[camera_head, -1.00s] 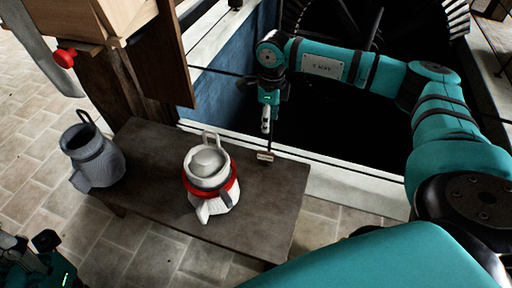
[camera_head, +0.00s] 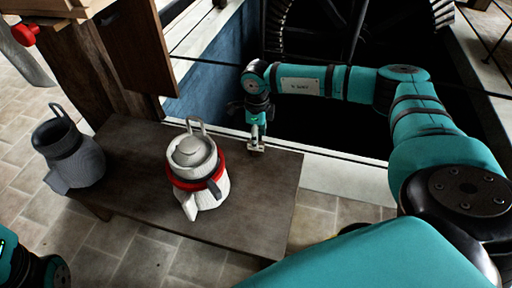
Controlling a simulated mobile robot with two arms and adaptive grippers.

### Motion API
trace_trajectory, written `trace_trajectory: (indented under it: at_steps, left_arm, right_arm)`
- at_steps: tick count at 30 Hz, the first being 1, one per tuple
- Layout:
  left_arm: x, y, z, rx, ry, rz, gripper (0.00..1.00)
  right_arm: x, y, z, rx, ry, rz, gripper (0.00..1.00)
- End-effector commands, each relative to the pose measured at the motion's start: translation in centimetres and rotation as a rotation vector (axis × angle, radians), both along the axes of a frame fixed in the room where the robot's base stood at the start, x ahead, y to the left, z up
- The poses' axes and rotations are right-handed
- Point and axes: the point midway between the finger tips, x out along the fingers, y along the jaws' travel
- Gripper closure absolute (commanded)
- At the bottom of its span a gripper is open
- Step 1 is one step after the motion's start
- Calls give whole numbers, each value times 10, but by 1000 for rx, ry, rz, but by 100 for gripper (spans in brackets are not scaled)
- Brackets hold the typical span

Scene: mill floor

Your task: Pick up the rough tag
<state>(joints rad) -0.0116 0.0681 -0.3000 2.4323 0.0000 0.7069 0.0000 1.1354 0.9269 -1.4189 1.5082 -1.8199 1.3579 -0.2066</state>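A small pale block-like piece (camera_head: 256,148), which may be the rough tag, lies at the far right edge of the dark wooden bench. It is too small for me to read its surface. My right gripper (camera_head: 256,140) points down at it from above, its pale fingertips at or touching the piece. Whether the fingers are closed on it cannot be made out. Part of my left arm shows in the bottom left corner, and its gripper is out of the frame.
A white jug with a red band (camera_head: 192,172) stands mid-bench (camera_head: 250,205). A grey jug (camera_head: 75,155) stands at its left end. A wooden post and panel rise behind on the left. Beyond the bench are a pale ledge (camera_head: 345,178) and a dark pit with machinery.

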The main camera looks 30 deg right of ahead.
Motion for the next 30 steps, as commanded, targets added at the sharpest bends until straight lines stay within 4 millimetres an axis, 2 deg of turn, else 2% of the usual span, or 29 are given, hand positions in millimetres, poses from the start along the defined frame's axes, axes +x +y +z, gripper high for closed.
trace_trajectory:
  at_steps: [1, 6, 15, 25, 30]
  left_arm:
    - [-2, 0, -3, 0, -24, 0, 100]
    - [-4, -1, 5, 4, -60, 3, 100]
    - [-5, -2, 9, 5, -66, 3, 100]
    - [-5, -2, 9, 5, -67, 3, 100]
    - [-5, -2, 9, 5, -67, 3, 100]
  right_arm:
    - [1, 2, -14, 0, 0, 1, 56]
    - [1, 2, -31, 0, 0, -1, 56]
    - [1, 2, -32, 1, -1, -1, 57]
    - [1, 2, -32, 1, -1, 0, 100]
    - [1, 2, -32, 1, -1, 0, 100]
